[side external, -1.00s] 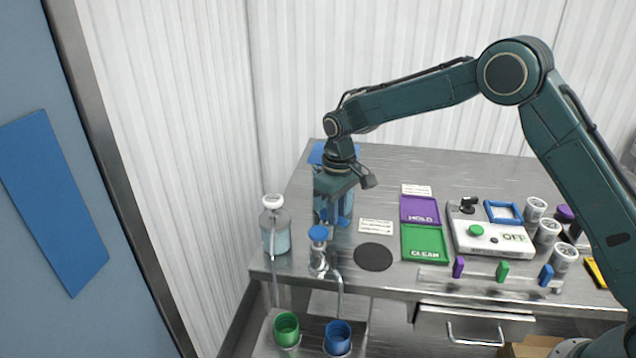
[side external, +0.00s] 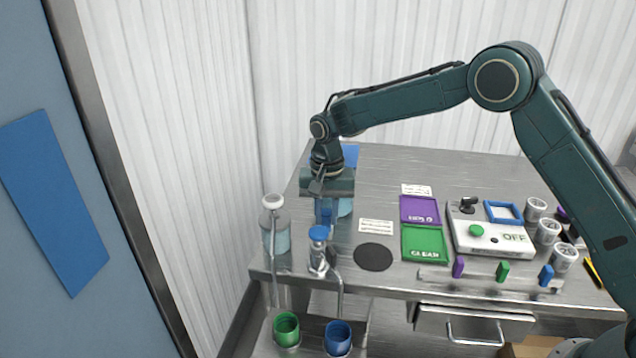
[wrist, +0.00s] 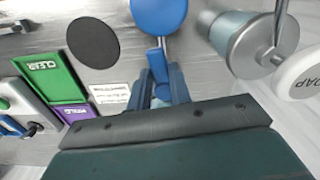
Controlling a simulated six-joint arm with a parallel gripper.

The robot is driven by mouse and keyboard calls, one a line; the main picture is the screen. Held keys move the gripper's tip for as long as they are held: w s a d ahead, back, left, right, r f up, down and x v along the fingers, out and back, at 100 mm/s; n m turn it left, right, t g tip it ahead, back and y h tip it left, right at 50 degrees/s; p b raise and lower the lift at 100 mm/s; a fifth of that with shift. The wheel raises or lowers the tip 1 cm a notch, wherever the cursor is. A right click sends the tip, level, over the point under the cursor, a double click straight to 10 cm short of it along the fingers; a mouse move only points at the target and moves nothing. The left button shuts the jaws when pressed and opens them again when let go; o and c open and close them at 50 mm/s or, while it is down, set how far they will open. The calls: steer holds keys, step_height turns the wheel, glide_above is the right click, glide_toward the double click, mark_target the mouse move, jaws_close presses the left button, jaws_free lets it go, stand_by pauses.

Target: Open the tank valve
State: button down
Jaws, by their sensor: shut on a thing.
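The tank valve shows in the side view as a round blue knob (side external: 318,232) on a metal spout at the table's front left edge. In the wrist view the round blue top (wrist: 158,14) has a short blue lever (wrist: 157,58) reaching back toward my fingers. My gripper (side external: 325,220) points down just behind the knob, and its fingers (wrist: 160,84) are shut on the lever. A pale blue container (side external: 345,206) is partly hidden behind my gripper. The exact finger contact is partly hidden.
A soap bottle (side external: 275,232) stands close on the left. Green (side external: 286,328) and blue (side external: 338,338) cups sit below the table edge. A black disc (side external: 373,257), green tray (side external: 424,243) and purple tray (side external: 420,210) lie to the right.

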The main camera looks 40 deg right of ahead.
steer(key=shift+w+a+m, duration=0.15)
steer(key=shift+a+m, duration=0.05)
steer(key=shift+m, duration=0.7)
steer(key=c, duration=1.3)
jaws_free()
steer(key=shift+r, duration=0.15)
step_height(320, 180, up, 14)
steer(key=shift+f, duration=0.2)
steer(key=shift+r, duration=0.1)
